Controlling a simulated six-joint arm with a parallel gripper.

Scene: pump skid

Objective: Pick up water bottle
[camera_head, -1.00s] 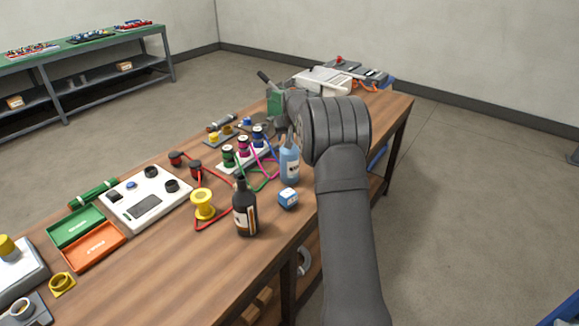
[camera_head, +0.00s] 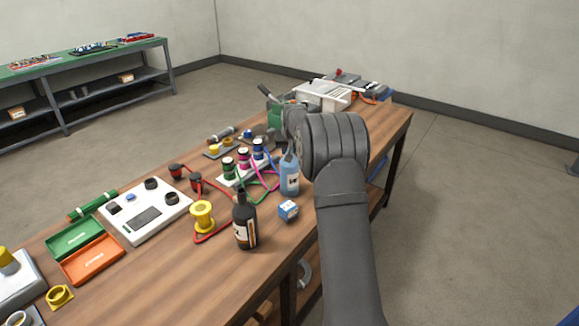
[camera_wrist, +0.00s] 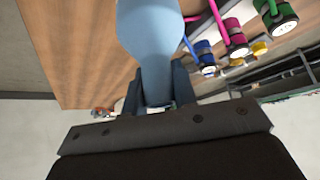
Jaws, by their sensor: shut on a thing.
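The water bottle (camera_head: 290,178) is light blue with a pale label and stands upright near the table's right edge in the head view. Its blue body (camera_wrist: 150,35) fills the top middle of the wrist view. My gripper (camera_wrist: 157,88) is shut on the bottle's narrow upper part, with a dark finger on each side. In the head view my arm hides most of the gripper. The bottle's base appears to be at the tabletop; I cannot tell any gap beneath it.
A small blue-and-white box (camera_head: 289,210) and a dark bottle (camera_head: 245,222) stand close in front of the water bottle. A yellow spool (camera_head: 202,217) is farther left.

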